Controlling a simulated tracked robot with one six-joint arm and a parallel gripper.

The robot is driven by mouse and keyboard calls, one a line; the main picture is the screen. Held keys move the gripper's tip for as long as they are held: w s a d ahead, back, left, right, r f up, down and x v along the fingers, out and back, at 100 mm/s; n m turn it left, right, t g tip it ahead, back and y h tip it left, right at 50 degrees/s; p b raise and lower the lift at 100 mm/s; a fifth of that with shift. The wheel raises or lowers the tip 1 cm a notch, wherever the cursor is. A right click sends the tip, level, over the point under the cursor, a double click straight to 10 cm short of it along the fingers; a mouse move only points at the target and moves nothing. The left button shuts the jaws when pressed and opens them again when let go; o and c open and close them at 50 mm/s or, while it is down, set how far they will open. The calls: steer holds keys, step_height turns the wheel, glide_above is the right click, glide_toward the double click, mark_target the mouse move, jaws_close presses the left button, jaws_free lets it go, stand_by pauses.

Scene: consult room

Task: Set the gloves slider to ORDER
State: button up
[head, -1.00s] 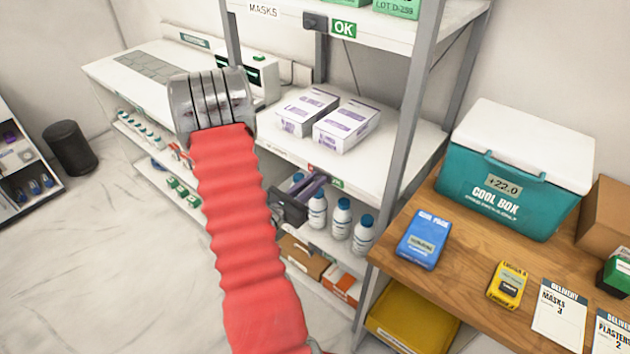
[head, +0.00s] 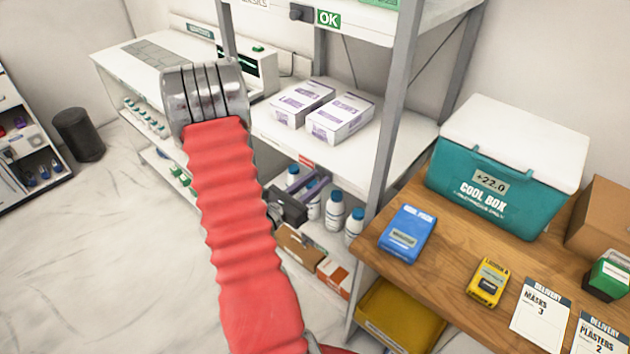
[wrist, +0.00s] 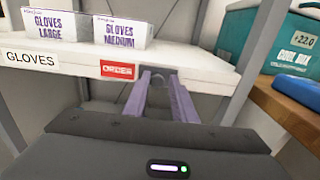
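The gloves slider (wrist: 158,82) is a small dark knob on the front edge of the middle shelf. In the wrist view it sits to the right of the red ORDER label (wrist: 117,69), which shows in full. No green OK label shows on this edge now. The GLOVES label (wrist: 30,60) is further left. My gripper (wrist: 159,76) has its two purple fingers at the shelf edge, one on each side of the knob, and appears shut on it. In the head view my gripper (head: 316,183) is below the shelf edge, and the red label (head: 306,161) shows beside it.
Two glove boxes (head: 340,118) stand on the shelf above. White bottles (head: 334,211) stand on the shelf below, close to my gripper. A metal post (head: 393,115) rises to the right. Beyond it, a wooden table (head: 450,247) bears a cool box (head: 490,193).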

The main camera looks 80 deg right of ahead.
steer(key=shift+o, duration=1.1)
steer(key=shift+v, duration=0.85)
steer(key=v, duration=1.2)
steer(key=shift+s, duration=0.1)
glide_toward(318, 179)
steer(key=shift+x, duration=2.3)
steer(key=shift+a, duration=0.1)
